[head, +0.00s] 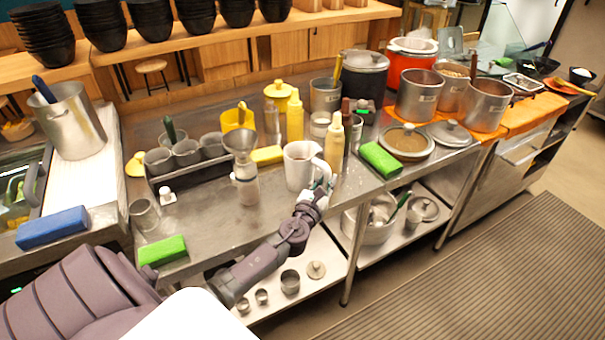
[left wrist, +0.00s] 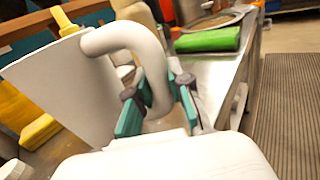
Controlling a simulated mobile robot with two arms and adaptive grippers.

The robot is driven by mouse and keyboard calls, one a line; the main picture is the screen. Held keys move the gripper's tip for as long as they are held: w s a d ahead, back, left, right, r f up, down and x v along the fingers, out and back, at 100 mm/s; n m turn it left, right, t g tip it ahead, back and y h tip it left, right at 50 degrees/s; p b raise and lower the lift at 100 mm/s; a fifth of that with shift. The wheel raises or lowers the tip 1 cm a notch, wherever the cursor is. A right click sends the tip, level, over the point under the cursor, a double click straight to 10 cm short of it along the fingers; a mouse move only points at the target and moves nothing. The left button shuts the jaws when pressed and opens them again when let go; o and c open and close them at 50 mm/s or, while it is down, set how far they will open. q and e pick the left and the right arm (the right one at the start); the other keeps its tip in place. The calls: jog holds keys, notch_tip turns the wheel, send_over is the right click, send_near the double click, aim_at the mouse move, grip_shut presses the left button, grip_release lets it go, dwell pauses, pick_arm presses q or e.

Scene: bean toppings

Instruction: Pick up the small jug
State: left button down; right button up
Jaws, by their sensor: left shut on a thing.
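The small jug (head: 298,168) is white with a side handle and stands at the front part of the steel counter (head: 215,215) in the head view. Its handle and slanted wall also show in the left wrist view (left wrist: 62,88). My left gripper (head: 322,190) is at the jug's right side, shut on the handle. In the left wrist view its teal finger pads (left wrist: 160,108) sit on both sides of the lower handle. I cannot tell whether the jug's base touches the counter. My right gripper is not in view.
Close around the jug are a yellow bottle (head: 295,118), a cream bottle (head: 334,145), a funnel-topped container (head: 246,185) and a yellow sponge (head: 267,155). A green sponge (head: 380,159) lies to the right. Bare counter lies in front of the jug.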

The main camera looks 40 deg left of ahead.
aim_at(326, 169)
pick_arm(q)
jog(key=shift+r, duration=0.2)
notch_tip(326, 169, up, 5)
jog(key=p, duration=0.3)
jog(key=shift+f, duration=0.15)
jog(key=w+d+r+p, duration=0.1)
jog(key=d+r, duration=0.5)
jog(key=d, duration=0.5)
jog(key=shift+w+d, duration=0.2)
jog(key=shift+d, duration=0.1)
jog(key=c, duration=1.8)
grip_release()
grip_shut()
